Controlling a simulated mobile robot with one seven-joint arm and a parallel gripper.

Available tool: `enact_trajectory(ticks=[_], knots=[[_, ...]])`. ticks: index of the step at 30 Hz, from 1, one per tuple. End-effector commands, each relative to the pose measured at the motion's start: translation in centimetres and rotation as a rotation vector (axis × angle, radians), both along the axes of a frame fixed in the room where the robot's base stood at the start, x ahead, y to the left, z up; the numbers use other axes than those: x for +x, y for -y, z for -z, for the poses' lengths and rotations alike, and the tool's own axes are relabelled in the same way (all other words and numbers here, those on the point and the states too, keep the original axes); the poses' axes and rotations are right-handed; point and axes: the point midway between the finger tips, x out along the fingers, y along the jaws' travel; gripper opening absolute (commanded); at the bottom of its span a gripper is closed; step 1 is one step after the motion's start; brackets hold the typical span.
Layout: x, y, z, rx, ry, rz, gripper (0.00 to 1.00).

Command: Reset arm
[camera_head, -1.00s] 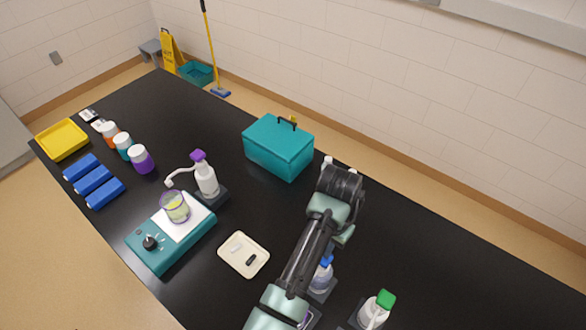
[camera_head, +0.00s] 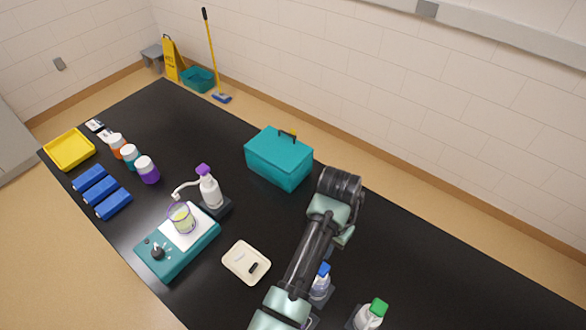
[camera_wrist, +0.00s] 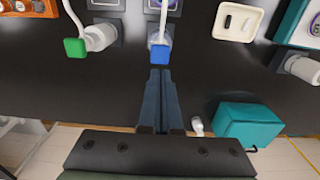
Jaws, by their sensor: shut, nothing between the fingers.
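My gripper (camera_wrist: 160,75) shows in the wrist view with its two dark fingers together and nothing between them. It is over the black bench (camera_wrist: 60,90), with the fingertips just below the blue-capped bottle (camera_wrist: 158,52) in the picture; I cannot tell the height gap. In the head view my arm reaches over the right part of the bench (camera_head: 440,260), and I cannot make out the fingertips there. The blue-capped bottle (camera_head: 321,280) stands partly behind my arm, and the green-capped bottle (camera_head: 370,315) is to its right.
A teal case (camera_head: 280,158) stands near the bench's far edge, left of my arm. A cream tray (camera_head: 240,272) with small bars, a teal stirrer (camera_head: 165,262) bearing a beaker (camera_head: 182,218), and a purple-capped bottle (camera_head: 210,190) are farther left. The bench's right end looks clear.

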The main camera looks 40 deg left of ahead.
Motion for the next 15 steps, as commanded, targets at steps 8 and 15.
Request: enact_trajectory(ticks=[8, 15], knots=[[0.0, 0.0, 0.0, 0.0, 0.0, 0.0, 0.0], [4.9, 1.3, -1.8, 0.036, 0.209, 0.024, 0.0]])
